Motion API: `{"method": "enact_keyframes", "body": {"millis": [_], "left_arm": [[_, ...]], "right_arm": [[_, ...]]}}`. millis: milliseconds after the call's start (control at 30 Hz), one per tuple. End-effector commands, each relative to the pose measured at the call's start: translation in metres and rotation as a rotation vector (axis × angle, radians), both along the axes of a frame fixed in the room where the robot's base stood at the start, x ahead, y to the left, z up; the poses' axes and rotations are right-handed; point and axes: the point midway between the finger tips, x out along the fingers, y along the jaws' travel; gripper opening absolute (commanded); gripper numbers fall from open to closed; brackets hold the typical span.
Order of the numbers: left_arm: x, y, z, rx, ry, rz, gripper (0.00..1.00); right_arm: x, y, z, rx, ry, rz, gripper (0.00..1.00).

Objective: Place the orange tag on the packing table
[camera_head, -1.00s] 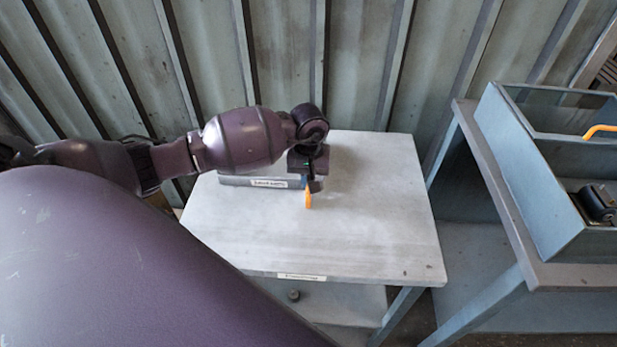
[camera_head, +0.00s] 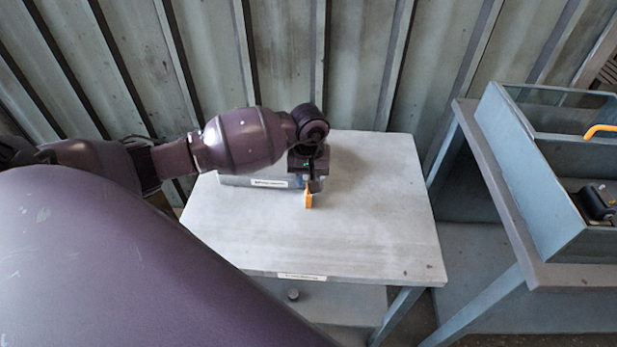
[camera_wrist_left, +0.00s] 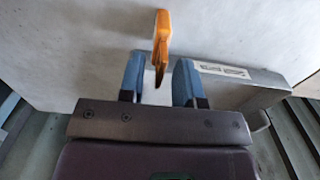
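The orange tag (camera_head: 309,200) is at the packing table (camera_head: 370,235), just in front of my left gripper (camera_head: 313,187). In the left wrist view the tag (camera_wrist_left: 161,40) has its near end between the two blue fingertips of the gripper (camera_wrist_left: 158,80), with a gap on either side. The left gripper is open and low over the table. The tag seems to rest on the tabletop, but its contact with the surface is hard to see. My right gripper is in neither view.
A low grey box or tray with a white label (camera_head: 268,183) stands on the table beside the left gripper; it also shows in the wrist view (camera_wrist_left: 240,85). A bench with a blue-grey bin (camera_head: 530,165) is at the right. The table's front and right are clear.

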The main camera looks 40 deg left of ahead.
Motion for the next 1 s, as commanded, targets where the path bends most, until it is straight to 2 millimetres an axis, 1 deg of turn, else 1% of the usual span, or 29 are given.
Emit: {"method": "enact_keyframes", "body": {"millis": [33, 167, 400, 600, 700, 800, 1000], "left_arm": [[0.001, 0.001, 0.008, 0.001, -0.004, -0.001, 0.31], [0.001, 0.001, 0.028, 0.003, -0.004, -0.002, 0.31], [0.001, 0.001, 0.075, 0.003, -0.005, -0.001, 0.31], [0.001, 0.001, 0.105, 0.002, -0.003, 0.000, 0.31], [0.001, 0.000, 0.114, 0.001, -0.003, -0.001, 0.31], [0.000, 0.000, 0.119, 0.001, -0.001, 0.000, 0.31], [0.000, 0.000, 0.121, 0.000, 0.000, 0.001, 0.31]], "right_arm": [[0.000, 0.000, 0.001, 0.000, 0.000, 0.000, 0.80], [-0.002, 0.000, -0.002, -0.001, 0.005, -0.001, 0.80], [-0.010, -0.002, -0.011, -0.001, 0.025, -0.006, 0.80], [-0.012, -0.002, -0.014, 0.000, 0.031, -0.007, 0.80], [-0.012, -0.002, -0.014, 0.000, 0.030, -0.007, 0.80], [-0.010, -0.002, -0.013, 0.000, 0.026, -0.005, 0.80], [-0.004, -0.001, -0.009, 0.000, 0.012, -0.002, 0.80]]}}
